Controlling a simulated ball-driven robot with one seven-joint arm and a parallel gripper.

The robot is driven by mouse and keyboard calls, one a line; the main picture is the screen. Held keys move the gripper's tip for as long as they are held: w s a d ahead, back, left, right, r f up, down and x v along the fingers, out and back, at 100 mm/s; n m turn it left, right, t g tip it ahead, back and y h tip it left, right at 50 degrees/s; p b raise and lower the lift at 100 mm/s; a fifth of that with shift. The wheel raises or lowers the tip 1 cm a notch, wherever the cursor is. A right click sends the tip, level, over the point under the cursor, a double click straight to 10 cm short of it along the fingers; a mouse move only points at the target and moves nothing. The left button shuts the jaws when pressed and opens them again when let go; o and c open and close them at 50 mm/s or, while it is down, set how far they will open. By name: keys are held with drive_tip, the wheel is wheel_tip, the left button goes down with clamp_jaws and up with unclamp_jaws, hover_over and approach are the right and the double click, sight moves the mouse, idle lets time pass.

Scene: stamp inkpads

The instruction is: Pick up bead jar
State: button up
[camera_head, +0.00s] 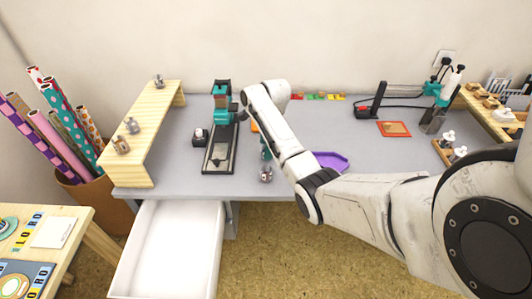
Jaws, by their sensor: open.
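Small clear jars with grey lids show in the head view. One jar (266,174) stands on the grey desk near its front edge, below my arm's forearm. Two more jars, one (132,126) and another (121,145), stand on the left part of the wooden riser, and a further jar (159,81) is at its back end. I cannot tell which is the bead jar. My gripper (241,117) is at the end of my bent arm, beside the teal press, small and partly hidden by the wrist. It is open, apart from the jars.
A teal press (221,101) with a dark base stands left of my wrist, near a small black block (200,138). A purple tray (332,161) lies partly behind my arm. An open white drawer (170,240) juts out below the desk. Wrapping-paper rolls (60,130) stand at left.

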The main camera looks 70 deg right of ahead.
drive_tip(key=shift+a+f, duration=0.1)
drive_tip(key=shift+f, duration=1.25)
drive_tip(key=shift+c, duration=0.3)
drive_tip(key=c, duration=1.1)
drive_tip(key=shift+w+r, duration=0.1)
drive_tip(key=shift+r, duration=0.05)
drive_tip(key=shift+r, duration=0.6)
drive_tip(key=s+a+r+p, duration=0.8)
drive_tip(key=s+r+p, duration=0.1)
drive_tip(key=s+r, duration=0.2)
drive_tip(key=shift+a+r+p, duration=0.3)
drive_tip(key=shift+p, duration=0.1)
